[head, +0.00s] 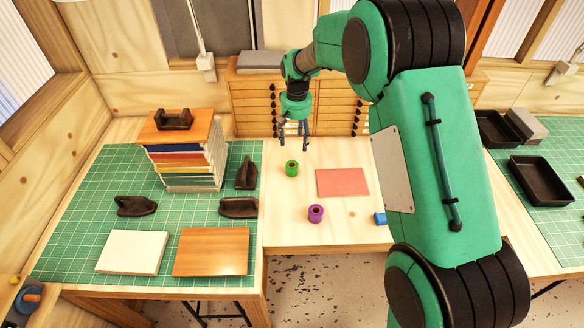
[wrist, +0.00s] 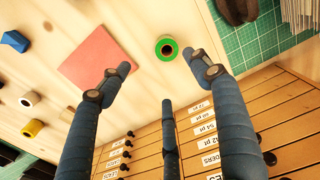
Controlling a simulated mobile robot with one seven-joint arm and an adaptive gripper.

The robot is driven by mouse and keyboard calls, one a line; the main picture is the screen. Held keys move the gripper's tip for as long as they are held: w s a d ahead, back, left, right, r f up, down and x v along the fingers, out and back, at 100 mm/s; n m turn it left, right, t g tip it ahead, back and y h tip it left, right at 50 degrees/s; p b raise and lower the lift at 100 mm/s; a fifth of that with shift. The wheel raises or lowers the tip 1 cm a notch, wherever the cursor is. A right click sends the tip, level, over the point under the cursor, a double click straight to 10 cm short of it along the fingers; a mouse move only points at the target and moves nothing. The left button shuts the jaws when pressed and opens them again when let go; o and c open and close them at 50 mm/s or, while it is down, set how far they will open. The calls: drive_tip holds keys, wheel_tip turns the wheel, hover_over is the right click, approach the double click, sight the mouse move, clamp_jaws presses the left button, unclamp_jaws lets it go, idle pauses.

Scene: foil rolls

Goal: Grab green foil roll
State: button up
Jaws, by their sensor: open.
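The green foil roll (head: 292,168) stands on the bare wooden table, left of a pink sheet (head: 342,182). In the wrist view the green roll (wrist: 167,48) shows its round end and dark core, beyond my fingertips and between the two outer ones. My gripper (head: 294,142) is open and empty, with its fingers spread and pointing down. It hangs above and a little behind the roll, apart from it. A purple roll (head: 315,213) stands nearer the front of the table.
A blue block (head: 380,218) lies right of the purple roll. Left on the green mat (head: 75,240) are a book stack (head: 186,165), dark iron-like tools (head: 238,207) and two boards (head: 211,251). Drawers (head: 252,110) stand behind the table. Black trays (head: 540,181) sit at right.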

sight(292, 165)
drive_tip(key=f, duration=0.1)
drive_tip(key=w+a+f, duration=0.1)
drive_tip(key=f, duration=0.1)
drive_tip(key=shift+w+a, duration=0.1)
drive_tip(key=shift+w, duration=0.05)
drive_tip(key=shift+f, duration=4.25)
drive_tip(key=shift+f, duration=2.6)
drive_tip(key=c, duration=1.3)
